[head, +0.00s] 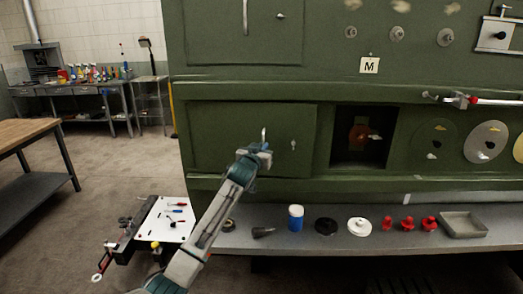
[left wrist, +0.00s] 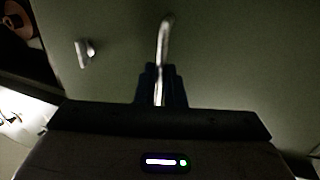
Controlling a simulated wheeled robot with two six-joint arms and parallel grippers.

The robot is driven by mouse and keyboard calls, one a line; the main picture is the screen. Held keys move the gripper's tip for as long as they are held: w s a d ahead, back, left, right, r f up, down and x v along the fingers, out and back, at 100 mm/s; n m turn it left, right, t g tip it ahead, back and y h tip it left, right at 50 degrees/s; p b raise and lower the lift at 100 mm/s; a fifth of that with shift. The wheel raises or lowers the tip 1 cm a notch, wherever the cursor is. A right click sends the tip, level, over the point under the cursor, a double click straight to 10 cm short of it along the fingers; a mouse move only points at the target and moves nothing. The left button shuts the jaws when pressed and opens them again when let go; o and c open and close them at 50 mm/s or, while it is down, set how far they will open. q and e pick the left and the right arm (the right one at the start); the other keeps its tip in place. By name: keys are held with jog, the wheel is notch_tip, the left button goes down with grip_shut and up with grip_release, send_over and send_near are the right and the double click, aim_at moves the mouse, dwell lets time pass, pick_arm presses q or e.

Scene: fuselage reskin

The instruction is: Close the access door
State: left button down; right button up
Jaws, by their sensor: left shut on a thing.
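The access door (head: 225,135) is a green rectangular panel low on the left of the green fuselage wall. It looks flush with the wall in the head view. My left gripper (head: 264,150) is at its right half, shut on the upright metal door handle (head: 263,134). In the left wrist view the handle (left wrist: 165,40) rises from between the fingers (left wrist: 160,85). A small latch (head: 293,145) sits right of the handle and also shows in the left wrist view (left wrist: 85,52). My right gripper is in neither view.
A dark square opening (head: 363,137) with a red part inside lies right of the door. A grey shelf (head: 275,243) below bears a blue can (head: 295,218), dark and white discs, red parts and a tray (head: 463,225). A tool board (head: 168,215) stands lower left.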

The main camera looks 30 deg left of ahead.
pick_arm(q)
jog(key=shift+w+a+f+n+y+b, duration=0.1)
jog(key=shift+w+a+n+y+b, duration=0.15)
jog(key=shift+w+b, duration=0.4)
jog(key=shift+w+a+f+n+y+b, duration=0.15)
jog(key=shift+w+n+y+b, duration=0.15)
jog(key=shift+w+b, duration=0.3)
jog(key=shift+s+r+g, duration=0.1)
jog(key=shift+r+g, duration=0.2)
jog(key=shift+r, duration=0.1)
jog(key=c, duration=1.5)
grip_release()
jog(key=shift+a, duration=0.1)
jog(key=shift+w+f, duration=0.2)
jog(key=b+v, duration=0.4)
jog(key=v, duration=0.6)
jog(key=shift+s+d+b, duration=0.25)
jog(key=shift+s+b, duration=0.05)
jog(key=shift+s, duration=0.05)
